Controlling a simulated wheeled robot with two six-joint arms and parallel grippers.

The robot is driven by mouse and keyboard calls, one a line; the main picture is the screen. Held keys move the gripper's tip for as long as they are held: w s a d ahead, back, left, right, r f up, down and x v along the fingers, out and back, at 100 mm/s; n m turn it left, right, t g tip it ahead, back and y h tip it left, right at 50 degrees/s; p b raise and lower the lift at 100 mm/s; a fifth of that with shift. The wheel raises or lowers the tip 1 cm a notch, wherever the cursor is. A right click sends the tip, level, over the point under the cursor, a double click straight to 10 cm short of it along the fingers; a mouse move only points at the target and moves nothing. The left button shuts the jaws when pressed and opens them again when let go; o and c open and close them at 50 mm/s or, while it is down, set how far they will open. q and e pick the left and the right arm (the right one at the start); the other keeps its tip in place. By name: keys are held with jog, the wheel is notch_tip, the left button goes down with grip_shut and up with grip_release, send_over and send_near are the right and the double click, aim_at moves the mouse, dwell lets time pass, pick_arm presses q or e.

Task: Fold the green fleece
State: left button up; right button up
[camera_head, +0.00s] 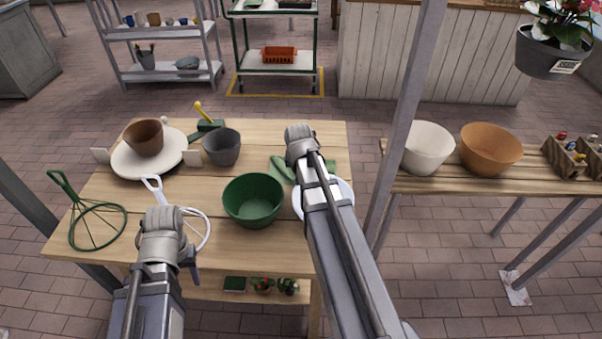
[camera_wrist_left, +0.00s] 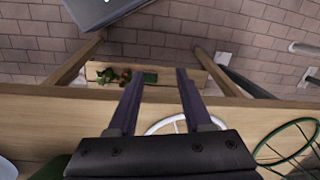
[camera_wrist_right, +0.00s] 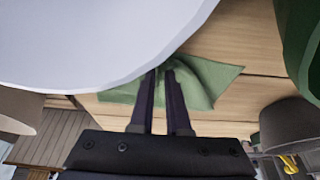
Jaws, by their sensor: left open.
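The green fleece (camera_head: 283,169) lies on the wooden table, partly hidden behind my right arm in the head view. In the right wrist view the fleece (camera_wrist_right: 208,80) is creased and bunched at my right fingertips. My right gripper (camera_wrist_right: 160,72) has its fingers close together with cloth at the tips, and looks shut on it. The head view hides those fingers behind the arm. My left gripper (camera_wrist_left: 158,72) is open and empty at the table's front edge, well apart from the fleece; it also shows in the head view (camera_head: 191,264).
A white plate (camera_head: 344,188) lies beside the fleece, partly under my right arm. A green bowl (camera_head: 253,200), a grey pot (camera_head: 222,148), a white hoop (camera_head: 203,238) and a green wire hoop (camera_head: 97,229) stand around. A metal post (camera_head: 400,125) rises at the right.

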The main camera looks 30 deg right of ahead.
jog(key=o, duration=1.3)
jog(key=shift+s, duration=0.1)
jog(key=shift+s+a, duration=0.55)
jog(key=shift+s, duration=0.25)
jog(key=shift+w+r+p, duration=0.15)
jog(key=shift+r+p, duration=0.2)
notch_tip(320, 180, up, 8)
jog(key=p, duration=0.8)
jog(key=shift+r, duration=0.15)
jog(key=shift+r, duration=0.1)
